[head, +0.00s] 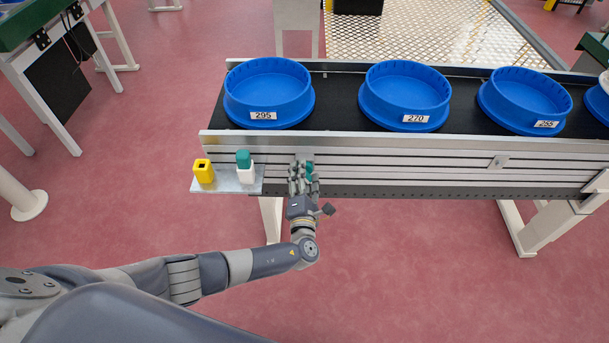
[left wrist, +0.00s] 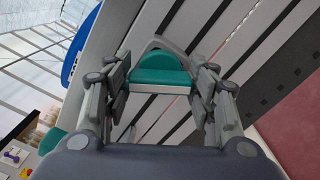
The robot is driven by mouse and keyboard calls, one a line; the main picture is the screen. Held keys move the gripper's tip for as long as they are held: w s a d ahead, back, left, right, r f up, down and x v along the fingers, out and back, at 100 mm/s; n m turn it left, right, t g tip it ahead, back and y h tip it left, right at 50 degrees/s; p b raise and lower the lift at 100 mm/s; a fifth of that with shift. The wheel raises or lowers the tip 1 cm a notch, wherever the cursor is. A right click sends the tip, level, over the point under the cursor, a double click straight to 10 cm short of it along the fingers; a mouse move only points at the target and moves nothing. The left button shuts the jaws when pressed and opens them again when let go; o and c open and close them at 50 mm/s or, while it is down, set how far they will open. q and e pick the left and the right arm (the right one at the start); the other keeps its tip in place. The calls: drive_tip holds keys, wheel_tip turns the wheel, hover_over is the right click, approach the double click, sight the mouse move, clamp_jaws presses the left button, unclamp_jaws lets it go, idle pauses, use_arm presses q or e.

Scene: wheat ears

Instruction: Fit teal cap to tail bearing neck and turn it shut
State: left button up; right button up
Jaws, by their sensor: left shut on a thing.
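My left gripper (head: 303,172) is in front of the conveyor's side rail, to the right of a small shelf. It is shut on a teal cap (left wrist: 162,66), which shows between the fingers in the left wrist view with a pale band along its near edge. In the head view the fingers mostly hide this cap. On the shelf stands a white piece (head: 246,175) with another teal part (head: 243,158) on top. I cannot tell which piece is the tail bearing. My right gripper is not in view.
The small metal shelf (head: 222,187) is at the conveyor's front left edge. Blue round tubs (head: 268,92) with number labels stand on the black conveyor belt (head: 336,95). The conveyor's metal side (head: 420,158) is close behind my left gripper. The red floor in front is clear.

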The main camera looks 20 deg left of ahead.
use_arm(q)
drive_tip(key=shift+w+a+r, duration=0.1)
drive_tip(key=shift+w+r, duration=0.05)
drive_tip(key=shift+r, duration=0.1)
drive_tip(key=shift+m, duration=0.3)
drive_tip(key=shift+m+p, duration=0.7)
drive_tip(key=shift+p, duration=0.1)
drive_tip(key=shift+m, duration=0.5)
drive_tip(key=shift+w, duration=0.1)
drive_tip(key=shift+p, duration=0.35)
